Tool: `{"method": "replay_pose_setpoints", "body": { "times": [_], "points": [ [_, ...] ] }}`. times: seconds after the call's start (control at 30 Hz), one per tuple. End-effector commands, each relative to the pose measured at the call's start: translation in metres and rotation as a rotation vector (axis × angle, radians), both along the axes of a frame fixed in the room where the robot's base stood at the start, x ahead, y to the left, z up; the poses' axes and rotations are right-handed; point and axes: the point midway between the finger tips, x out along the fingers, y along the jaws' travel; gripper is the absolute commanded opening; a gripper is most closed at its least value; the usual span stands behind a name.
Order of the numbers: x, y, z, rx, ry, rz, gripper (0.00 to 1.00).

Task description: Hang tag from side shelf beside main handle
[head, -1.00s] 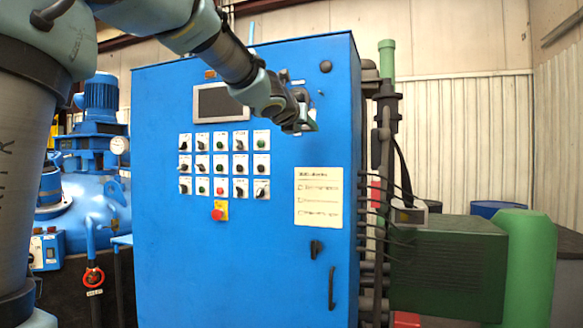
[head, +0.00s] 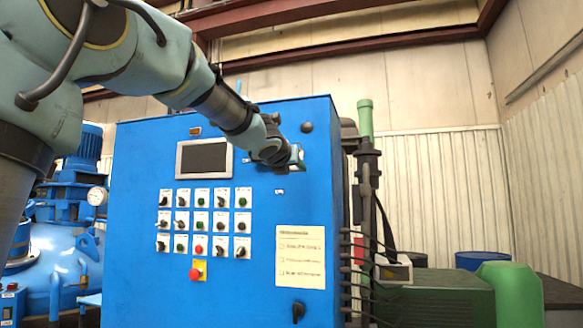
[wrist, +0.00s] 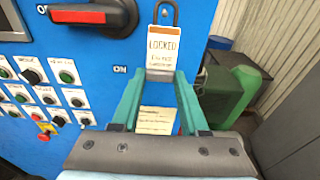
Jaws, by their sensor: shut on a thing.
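The white and orange tag (wrist: 163,47) reads LOCKED and is upright at the tips of my gripper (wrist: 163,74) in the wrist view. Its lower edge is between the green fingers, which are shut on it. A dark loop stands at its top; I cannot tell whether it belongs to the tag or to the panel. The main handle (wrist: 96,16), black with a red grip, is just left of the tag. In the head view, my gripper (head: 298,157) is by the cabinet's upper right front; the tag is too small to make out and my wrist covers the handle.
The blue cabinet (head: 235,265) carries rows of switches (head: 201,222) and a paper notice (head: 300,257). Pipes and cables run down its right side, near a small pale box-like ledge (head: 397,269). Green housings (head: 515,295) stand at the lower right.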

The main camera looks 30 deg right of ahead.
Motion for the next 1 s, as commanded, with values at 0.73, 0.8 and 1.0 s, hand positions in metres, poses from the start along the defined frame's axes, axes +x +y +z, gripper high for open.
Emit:
{"method": "replay_pose_setpoints", "body": {
  "times": [0.73,0.8,1.0],
  "points": [
    [0.031,-0.028,-0.006,-0.001,-0.001,0.000,0.00],
    [0.033,-0.030,-0.007,0.001,-0.001,0.000,0.00],
    [0.036,-0.034,-0.009,0.000,0.000,0.000,0.00]
  ]
}}
